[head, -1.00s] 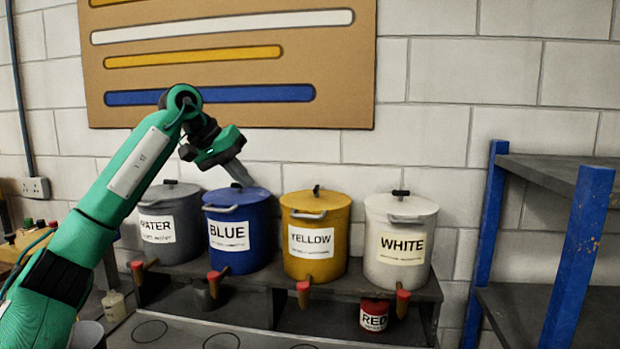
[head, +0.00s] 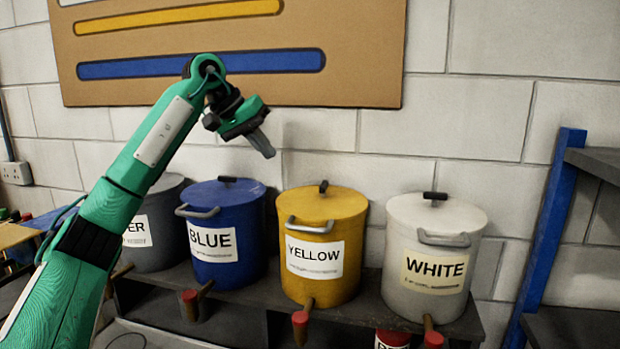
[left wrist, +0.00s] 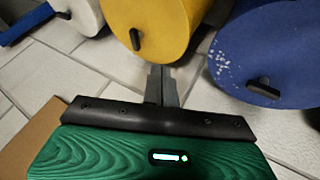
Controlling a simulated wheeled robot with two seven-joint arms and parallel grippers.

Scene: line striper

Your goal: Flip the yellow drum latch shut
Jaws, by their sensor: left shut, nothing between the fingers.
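The yellow drum (head: 320,255), labelled YELLOW, stands on a dark shelf between the blue and white drums. A grey U-shaped latch or handle (head: 306,226) sits at its front rim. A short black grip (head: 323,187) stands on its lid. My left gripper (head: 268,150) is shut and empty, in the air above the gap between the blue and yellow drums, apart from both. In the left wrist view, the shut fingers (left wrist: 162,85) point toward the yellow drum (left wrist: 150,20), whose black grip (left wrist: 136,38) shows. My right gripper is not in view.
The blue drum (head: 226,240) stands to the left and the white drum (head: 430,265) to the right, close by. Red-tipped taps stick out below. A brick wall (head: 480,125) with a striped board (head: 230,88) is behind. A blue-framed rack (head: 548,230) is at right.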

